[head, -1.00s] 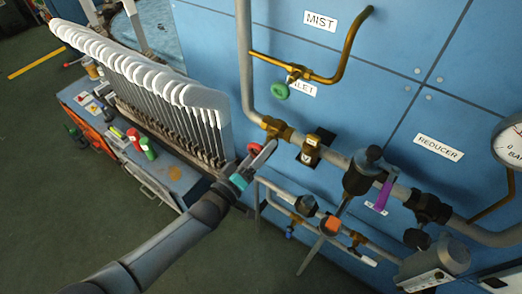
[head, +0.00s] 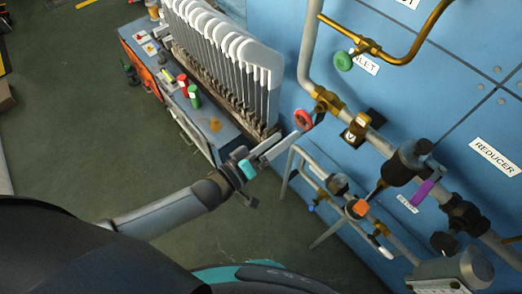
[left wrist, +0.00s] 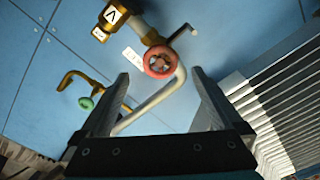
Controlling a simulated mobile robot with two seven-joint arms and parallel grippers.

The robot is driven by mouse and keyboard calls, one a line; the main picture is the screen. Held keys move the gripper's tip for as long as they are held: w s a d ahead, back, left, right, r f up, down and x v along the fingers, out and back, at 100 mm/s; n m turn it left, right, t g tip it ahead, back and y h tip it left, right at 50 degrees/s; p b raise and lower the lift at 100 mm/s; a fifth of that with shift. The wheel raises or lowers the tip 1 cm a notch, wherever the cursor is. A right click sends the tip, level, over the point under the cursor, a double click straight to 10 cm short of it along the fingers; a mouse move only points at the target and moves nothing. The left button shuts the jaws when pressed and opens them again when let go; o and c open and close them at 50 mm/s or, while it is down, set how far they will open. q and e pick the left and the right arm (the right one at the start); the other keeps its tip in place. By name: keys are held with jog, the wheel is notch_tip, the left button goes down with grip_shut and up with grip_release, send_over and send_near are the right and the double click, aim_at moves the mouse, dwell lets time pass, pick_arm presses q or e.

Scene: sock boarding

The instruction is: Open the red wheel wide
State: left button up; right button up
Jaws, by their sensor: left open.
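The red wheel (head: 303,119) sits on a brass valve (head: 326,99) on the grey pipe by the blue wall. My left gripper (head: 283,143) is open, its fingertips just short of the wheel at its lower left. In the left wrist view the red wheel (left wrist: 159,63) appears ahead of the fingers, in the gap between the two tips (left wrist: 160,77). Nothing is between the fingers, and I cannot tell whether a tip touches the rim. My right gripper is not in view.
A green wheel (head: 343,61) sits on a brass pipe above. A rack of white-topped boards (head: 228,58) stands left of the wheel on a grey bench (head: 171,73). Thin lower pipes (head: 316,181) run right of my gripper. The green floor (head: 80,130) is open at left.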

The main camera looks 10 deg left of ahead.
pick_arm(q)
jog(key=v, duration=0.6)
dwell(0.4)
